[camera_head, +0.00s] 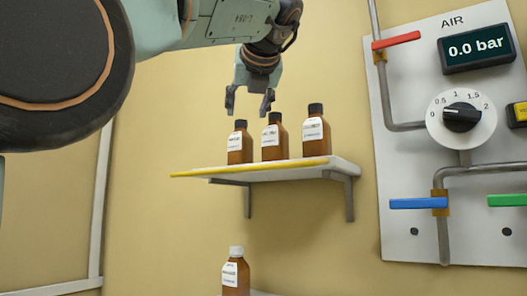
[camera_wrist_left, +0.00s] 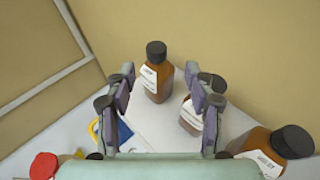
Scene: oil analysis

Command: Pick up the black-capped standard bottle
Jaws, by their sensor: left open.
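Three brown bottles with black caps and white labels stand upright on a wall shelf (camera_head: 255,171): a left one (camera_head: 240,145), a middle one (camera_head: 274,140) and a right one (camera_head: 315,135). Their labels are too small to read, so I cannot tell which is the standard. My left gripper (camera_head: 249,106) is open and empty, pointing down above the left and middle bottles. In the left wrist view, one black-capped bottle (camera_wrist_left: 157,80) shows between the open fingers. A second (camera_wrist_left: 190,117) is partly hidden by the right finger, and a third (camera_wrist_left: 270,146) is at lower right.
A white-capped brown bottle (camera_head: 236,272) stands below the shelf. A red cap (camera_wrist_left: 44,166) shows at lower left in the left wrist view. A panel (camera_head: 415,225) with pipes, a dial and coloured levers is on the wall to the right. The wall left of the shelf is bare.

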